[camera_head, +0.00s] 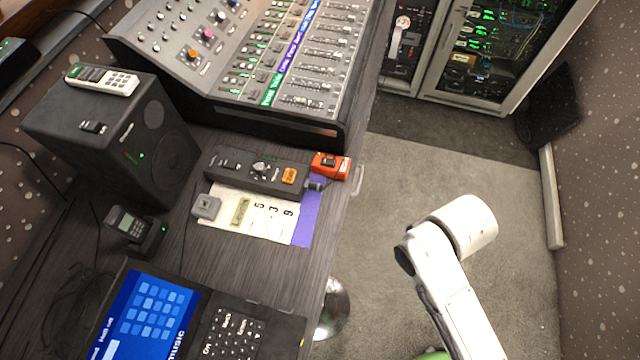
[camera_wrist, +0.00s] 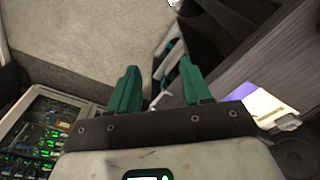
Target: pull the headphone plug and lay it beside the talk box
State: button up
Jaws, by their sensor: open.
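The talk box (camera_head: 257,174) is a long dark box with buttons, a knob and an orange key, lying near the right edge of the desk. A small grey piece that looks like the headphone plug (camera_head: 316,184) sits at its right end, by the orange-red box (camera_head: 331,165); whether it is seated in a socket is too small to tell. My gripper shows in the wrist view (camera_wrist: 158,88) with two teal fingers apart and nothing between them. In the head view my white arm is over the floor, right of the desk, apart from the talk box; its fingers are hidden there.
A paper sheet (camera_head: 270,213) with a purple strip (camera_head: 307,212) and a small grey block (camera_head: 206,207) lie in front of the talk box. The fader console (camera_head: 290,60) stands behind, a speaker (camera_head: 120,140) left, a laptop (camera_head: 150,318) in front. Open carpet (camera_head: 400,190) lies right.

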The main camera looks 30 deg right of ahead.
jog(key=w+f+n+t+y+p, duration=0.1)
jog(key=w+f+n+t+y, duration=0.15)
jog(key=w+n, duration=0.45)
jog(key=n+t+y+p, duration=0.1)
jog(key=n+t+y, duration=0.2)
jog(key=t+y, duration=0.15)
send_near(323, 186)
jog(key=g, duration=0.1)
jog(key=b+x, duration=0.5)
jog(key=x, duration=0.3)
jog(key=shift+w+r, duration=0.2)
jog(key=shift+w+a+f, duration=0.35)
jog(key=shift+w, duration=0.05)
jog(key=shift+c, duration=0.2)
grip_shut()
jog(key=shift+s+d, duration=0.15)
jog(key=shift+d, duration=0.05)
jog(key=shift+s+d, duration=1.45)
jog(key=shift+s, duration=0.05)
